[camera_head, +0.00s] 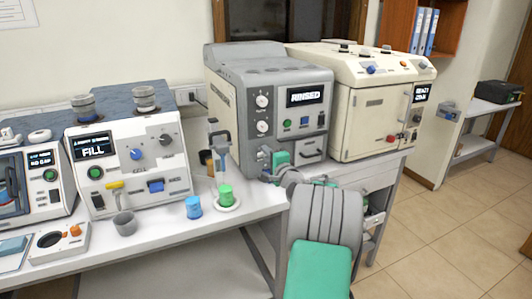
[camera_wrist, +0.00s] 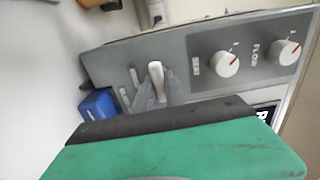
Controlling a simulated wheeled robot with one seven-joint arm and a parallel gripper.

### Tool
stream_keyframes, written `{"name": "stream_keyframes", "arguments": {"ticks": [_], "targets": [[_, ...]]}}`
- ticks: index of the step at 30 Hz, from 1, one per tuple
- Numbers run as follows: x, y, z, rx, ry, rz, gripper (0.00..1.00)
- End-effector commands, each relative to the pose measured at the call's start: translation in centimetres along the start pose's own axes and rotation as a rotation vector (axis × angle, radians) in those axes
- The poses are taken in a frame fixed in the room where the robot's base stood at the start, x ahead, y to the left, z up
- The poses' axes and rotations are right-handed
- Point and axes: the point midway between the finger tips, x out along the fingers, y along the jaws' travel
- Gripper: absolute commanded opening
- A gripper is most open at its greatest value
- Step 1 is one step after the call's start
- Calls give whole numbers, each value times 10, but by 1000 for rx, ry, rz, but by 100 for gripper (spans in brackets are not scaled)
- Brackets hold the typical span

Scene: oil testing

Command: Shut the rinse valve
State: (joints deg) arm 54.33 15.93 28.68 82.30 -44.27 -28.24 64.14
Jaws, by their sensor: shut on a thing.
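The rinse valve's lever (camera_wrist: 156,72) is a pale, rounded handle on the lower grey front panel of the grey machine (camera_head: 243,95). That machine's lit display appears to read "RINSED". In the wrist view my gripper (camera_wrist: 158,88) has its two grey fingers on either side of the lever, shut on it. In the head view my gripper (camera_head: 270,161) is at the lower left of the machine's front, and its green hand and my arm hide the lever. How far the valve is turned cannot be told.
Two white knobs (camera_wrist: 224,63) sit beside the lever on the panel. A cream machine (camera_head: 365,100) stands to the right.

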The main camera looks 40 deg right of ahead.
Motion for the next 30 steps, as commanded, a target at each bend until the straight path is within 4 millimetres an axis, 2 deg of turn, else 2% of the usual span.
{"name": "stream_keyframes", "arguments": {"ticks": [17,18,25,30], "targets": [[0,0,0,36,0,-1,0],[0,0,0,36,0,0,17],[0,0,0,35,0,0,36],[0,0,0,34,0,0,36]]}}
